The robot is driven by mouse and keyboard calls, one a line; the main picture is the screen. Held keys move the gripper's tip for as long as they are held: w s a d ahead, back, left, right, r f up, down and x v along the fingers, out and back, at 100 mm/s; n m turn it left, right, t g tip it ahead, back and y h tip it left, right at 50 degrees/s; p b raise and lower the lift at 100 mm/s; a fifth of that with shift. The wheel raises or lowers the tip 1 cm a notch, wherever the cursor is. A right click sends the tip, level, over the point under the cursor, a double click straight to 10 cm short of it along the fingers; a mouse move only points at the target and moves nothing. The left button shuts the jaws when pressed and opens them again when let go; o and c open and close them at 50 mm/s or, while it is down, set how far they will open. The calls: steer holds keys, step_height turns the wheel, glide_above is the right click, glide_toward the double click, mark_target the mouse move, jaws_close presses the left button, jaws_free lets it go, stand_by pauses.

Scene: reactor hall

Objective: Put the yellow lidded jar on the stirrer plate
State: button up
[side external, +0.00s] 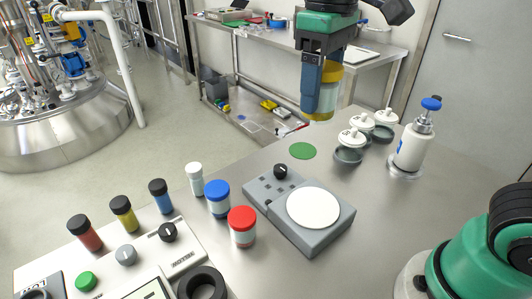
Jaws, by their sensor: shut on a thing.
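My gripper (321,92) is shut on the yellow lidded jar (329,78) and holds it in the air, above the back part of the bench. The jar looks upright; its left side is hidden behind the gripper's finger. The stirrer plate (340,234) is a grey box with a round white top (314,208) and a black knob. It stands on the bench in front of and below my gripper, and its white top is empty.
A red-lidded jar (242,227) and a blue-lidded jar (217,199) stand left of the stirrer plate. A green disc (303,151) lies behind it. White-lidded pots (350,146) and a blue-topped pump bottle (412,146) stand at the back right. Bench right of the plate is clear.

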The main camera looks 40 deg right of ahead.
steer(key=shift+d+r, duration=0.3)
steer(key=shift+d, duration=0.6)
glide_toward(313, 206)
step_height(313, 206, down, 5)
steer(key=shift+f, duration=0.2)
steer(key=shift+f, duration=0.1)
steer(key=o, duration=1.4)
steer(key=shift+c, duration=0.2)
